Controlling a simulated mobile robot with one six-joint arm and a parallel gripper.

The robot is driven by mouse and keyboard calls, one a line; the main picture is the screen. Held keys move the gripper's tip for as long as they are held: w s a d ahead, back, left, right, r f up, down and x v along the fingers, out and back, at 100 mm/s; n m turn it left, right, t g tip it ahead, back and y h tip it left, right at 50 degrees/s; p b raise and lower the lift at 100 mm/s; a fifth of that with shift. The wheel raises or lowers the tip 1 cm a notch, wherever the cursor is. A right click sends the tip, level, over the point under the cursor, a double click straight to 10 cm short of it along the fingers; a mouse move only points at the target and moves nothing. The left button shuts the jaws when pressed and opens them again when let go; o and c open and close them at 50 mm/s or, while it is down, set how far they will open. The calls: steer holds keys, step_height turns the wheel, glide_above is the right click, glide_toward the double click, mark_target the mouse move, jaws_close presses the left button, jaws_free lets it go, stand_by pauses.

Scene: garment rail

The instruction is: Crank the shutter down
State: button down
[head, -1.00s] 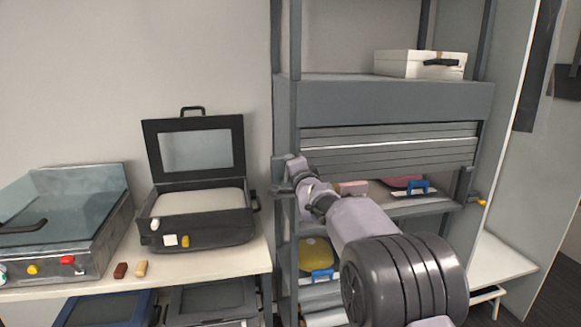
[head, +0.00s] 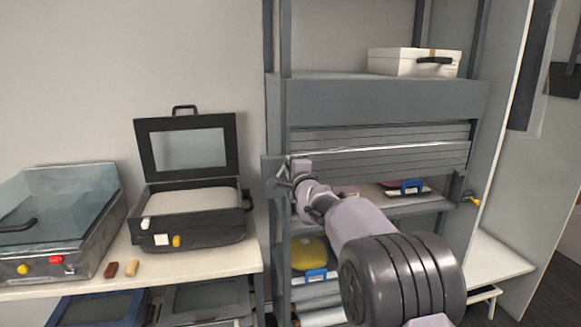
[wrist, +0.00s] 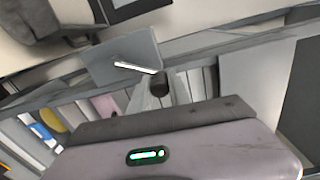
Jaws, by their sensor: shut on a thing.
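The grey slatted shutter (head: 380,152) hangs partly lowered in the rack's front opening, with a gap under its bottom edge. The crank sits at the rack's left post, in front of a grey plate (head: 270,172). My gripper (head: 287,184) is at this crank and shut on its handle, largely hiding it in the head view. In the wrist view the plate (wrist: 115,62), a pale crank rod (wrist: 135,67) and the dark end of the handle (wrist: 160,83) show beyond my gripper's body.
A blue-handled item (head: 410,187) lies on the shelf below the shutter. A yellow-handled lever (head: 470,198) sticks out at the right post. A white case (head: 415,62) stands on top.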

steer(key=c, duration=1.2)
jaws_free()
steer(key=shift+s, duration=0.1)
steer(key=v, duration=1.7)
steer(key=shift+d+p, duration=0.2)
steer(key=shift+p, duration=0.2)
